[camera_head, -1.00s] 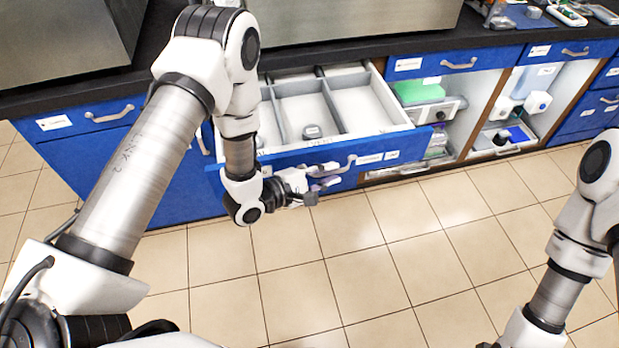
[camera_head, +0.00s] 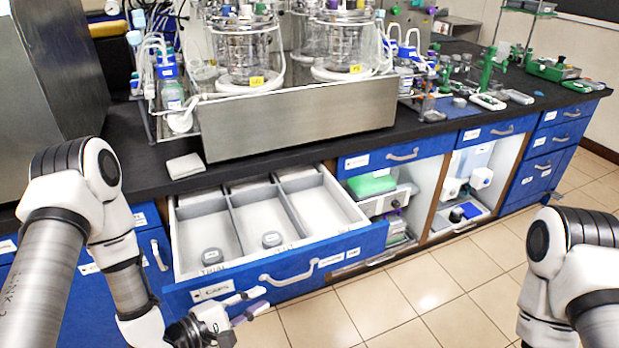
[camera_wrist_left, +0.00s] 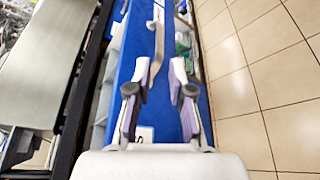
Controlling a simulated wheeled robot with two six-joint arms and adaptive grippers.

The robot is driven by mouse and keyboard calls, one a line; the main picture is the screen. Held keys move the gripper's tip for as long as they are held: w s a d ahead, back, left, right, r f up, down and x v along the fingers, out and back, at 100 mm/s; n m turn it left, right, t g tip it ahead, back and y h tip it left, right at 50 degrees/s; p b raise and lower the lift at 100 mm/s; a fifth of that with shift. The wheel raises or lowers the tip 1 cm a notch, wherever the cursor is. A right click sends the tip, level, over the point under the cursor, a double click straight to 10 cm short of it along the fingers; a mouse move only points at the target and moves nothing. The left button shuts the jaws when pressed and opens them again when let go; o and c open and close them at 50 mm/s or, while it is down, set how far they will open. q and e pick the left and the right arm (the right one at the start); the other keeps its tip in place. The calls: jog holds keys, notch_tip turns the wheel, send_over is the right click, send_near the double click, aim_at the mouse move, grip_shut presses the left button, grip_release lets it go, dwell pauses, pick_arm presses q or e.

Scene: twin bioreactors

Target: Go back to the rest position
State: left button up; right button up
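My left gripper (camera_head: 256,301) is in front of the open blue-fronted drawer (camera_head: 225,277), just below the left end of its grey handle (camera_head: 300,270). Its fingers are apart with nothing between them.
Above is a black counter (camera_head: 155,165) with a steel-fronted bioreactor unit (camera_head: 300,120). Open cabinet shelves (camera_head: 385,205) are to the right. Tiled floor (camera_head: 400,300) in front is clear.

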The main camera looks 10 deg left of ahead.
pick_arm(q)
jog(key=s+d+f+m+g+y+p, duration=0.2)
jog(key=s+f+m+g+y+p, duration=0.3)
jog(key=s+f, duration=0.3)
jog(key=s+a+f+m+g+y, duration=0.4)
jog(key=s+a+m+g, duration=0.3)
jog(key=s+m, duration=0.4)
jog(key=shift+s+a+f+m, duration=0.2)
jog(key=shift+s+f+m, duration=0.1)
jog(key=shift+s+f, duration=0.4)
